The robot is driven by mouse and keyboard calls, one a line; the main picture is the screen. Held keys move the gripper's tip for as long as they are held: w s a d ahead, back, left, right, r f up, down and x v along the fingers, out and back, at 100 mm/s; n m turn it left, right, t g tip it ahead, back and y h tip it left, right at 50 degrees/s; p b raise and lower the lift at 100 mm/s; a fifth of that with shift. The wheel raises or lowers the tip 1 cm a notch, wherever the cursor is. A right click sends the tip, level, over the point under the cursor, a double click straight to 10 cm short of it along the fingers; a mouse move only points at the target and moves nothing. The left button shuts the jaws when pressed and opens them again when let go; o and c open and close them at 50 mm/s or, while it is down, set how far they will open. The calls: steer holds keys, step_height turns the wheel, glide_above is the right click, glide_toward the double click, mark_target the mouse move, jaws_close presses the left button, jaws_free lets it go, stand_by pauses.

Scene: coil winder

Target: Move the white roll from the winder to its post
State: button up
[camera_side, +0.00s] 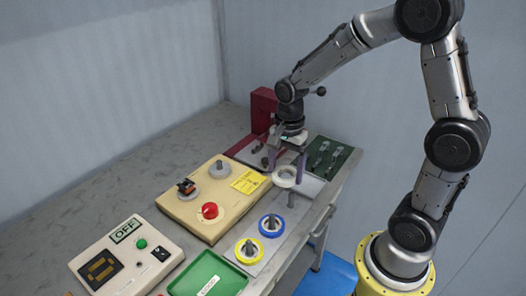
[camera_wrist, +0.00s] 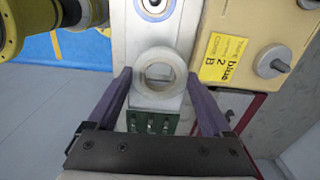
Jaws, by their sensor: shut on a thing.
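The white roll (camera_side: 285,176) is held flat between the purple fingers of my gripper (camera_side: 287,181), which is shut on it. In the wrist view the white roll (camera_wrist: 142,84) lies between the two fingertips (camera_wrist: 159,76). A bare grey post (camera_side: 291,201) stands on the light rack plate just below the roll in the side picture; the roll looks raised above the plate. Posts beside it carry a blue roll (camera_side: 271,226) and a yellow roll (camera_side: 248,252). The winder (camera_side: 184,211) is a beige box with an empty grey spindle (camera_side: 219,167) and a red button (camera_side: 210,210).
A yellow label (camera_side: 249,182) lies on the winder. A control box (camera_side: 127,258) shows OFF, a green button and a display. A green tray (camera_side: 208,276) is in front. A dark green tool board (camera_side: 328,157) and a dark red block (camera_side: 263,108) stand behind.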

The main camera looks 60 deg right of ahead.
mark_target(292, 193)
steer(key=shift+s+d+f, duration=0.15)
steer(key=shift+s+d, duration=0.05)
steer(key=shift+s, duration=0.3)
steer(key=shift+s+d+f, duration=0.1)
steer(key=shift+s+d, duration=0.1)
steer(key=shift+s, duration=0.25)
steer(key=shift+d+f, duration=0.1)
steer(key=shift+f, duration=1.7)
steer(key=shift+f, duration=0.7)
steer(key=shift+f, duration=0.35)
steer(key=shift+f, duration=1)
steer(key=shift+f, duration=0.35)
steer(key=shift+f, duration=0.55)
